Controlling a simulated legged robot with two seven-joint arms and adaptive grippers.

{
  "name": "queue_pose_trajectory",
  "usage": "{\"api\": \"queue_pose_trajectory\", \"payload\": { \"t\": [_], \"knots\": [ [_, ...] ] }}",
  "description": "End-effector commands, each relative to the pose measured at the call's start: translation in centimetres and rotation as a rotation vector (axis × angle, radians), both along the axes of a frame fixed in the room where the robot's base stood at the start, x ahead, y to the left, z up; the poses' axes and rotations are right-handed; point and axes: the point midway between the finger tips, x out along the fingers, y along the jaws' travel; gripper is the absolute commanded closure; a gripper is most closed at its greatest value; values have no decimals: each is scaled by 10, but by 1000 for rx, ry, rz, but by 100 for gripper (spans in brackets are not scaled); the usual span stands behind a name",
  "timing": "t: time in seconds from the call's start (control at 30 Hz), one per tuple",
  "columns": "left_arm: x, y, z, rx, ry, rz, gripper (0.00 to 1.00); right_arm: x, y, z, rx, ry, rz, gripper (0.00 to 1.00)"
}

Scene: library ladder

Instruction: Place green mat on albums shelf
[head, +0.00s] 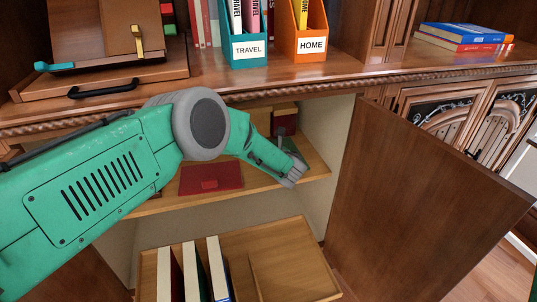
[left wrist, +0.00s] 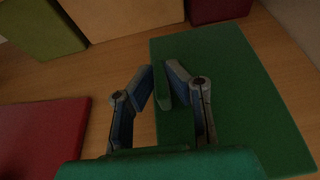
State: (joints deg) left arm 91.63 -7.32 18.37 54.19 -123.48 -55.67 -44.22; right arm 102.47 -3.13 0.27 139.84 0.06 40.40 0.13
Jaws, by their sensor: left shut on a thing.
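The green mat (left wrist: 250,95) lies flat on a wooden shelf board (left wrist: 115,75) in the left wrist view, with a raised green tab between my fingers. My left gripper (left wrist: 163,80) is shut on that tab. In the head view my left gripper (head: 292,176) reaches into the open cabinet, at the right part of the upper shelf (head: 255,186). Only a small part of the green mat (head: 290,146) shows there, behind the gripper. My right gripper is in neither view.
A red mat (head: 212,178) lies left of the gripper on the same shelf. Upright boxes or books stand behind. A pull-out lower shelf (head: 295,262) holds upright books (head: 192,268). The open cabinet door (head: 420,200) stands at right. The counter above holds file boxes (head: 240,50).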

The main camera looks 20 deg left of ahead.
Motion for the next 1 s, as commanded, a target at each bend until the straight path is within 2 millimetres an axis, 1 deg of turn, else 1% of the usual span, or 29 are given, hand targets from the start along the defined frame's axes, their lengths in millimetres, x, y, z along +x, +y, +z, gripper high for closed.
{"api": "queue_pose_trajectory", "payload": {
  "t": [0.2, 0.23, 0.27, 0.57, 0.67, 0.77, 1.0],
  "knots": [
    [0, -1, -2, 0, 1, -1, 100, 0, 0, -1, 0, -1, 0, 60],
    [0, -1, -1, -1, 2, -1, 79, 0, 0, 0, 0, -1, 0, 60],
    [0, -1, -1, -1, 2, -1, 69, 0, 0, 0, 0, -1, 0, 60],
    [0, -1, 0, 0, 1, -1, 69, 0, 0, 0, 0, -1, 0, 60],
    [-2, -3, 3, 0, 1, -3, 69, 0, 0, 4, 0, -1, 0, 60],
    [-12, -10, 10, 3, 3, -7, 69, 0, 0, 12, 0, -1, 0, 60],
    [-52, -36, 32, 3, 3, -8, 69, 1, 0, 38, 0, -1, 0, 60]
  ]
}}
